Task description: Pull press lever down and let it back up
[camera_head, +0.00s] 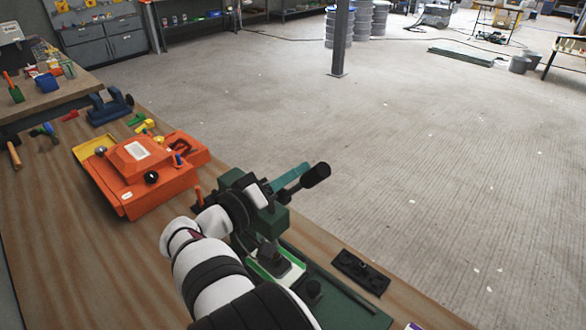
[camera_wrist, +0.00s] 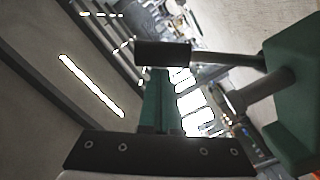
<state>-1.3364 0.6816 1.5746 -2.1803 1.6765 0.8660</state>
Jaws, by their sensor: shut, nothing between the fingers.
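The green press (camera_head: 268,215) stands at the table's right edge, partly hidden behind my arm. Its lever (camera_head: 316,175) is a dark rod with a thick black grip, sticking out up and to the right. In the wrist view the black grip (camera_wrist: 162,53) lies across the tips of my fingers, with its rod running right to the green press body (camera_wrist: 295,65). My gripper (camera_head: 305,168) has teal fingers, shut with nothing between them. They also show in the wrist view (camera_wrist: 158,72). The fingertips are at the grip; I cannot tell whether they touch it.
An orange machine (camera_head: 140,170) sits on the wooden table (camera_head: 60,240) left of the press. A blue vise (camera_head: 108,108) and small tools lie behind it. A black plate (camera_head: 360,270) lies right of the press base (camera_head: 325,298). The floor beyond the table is open.

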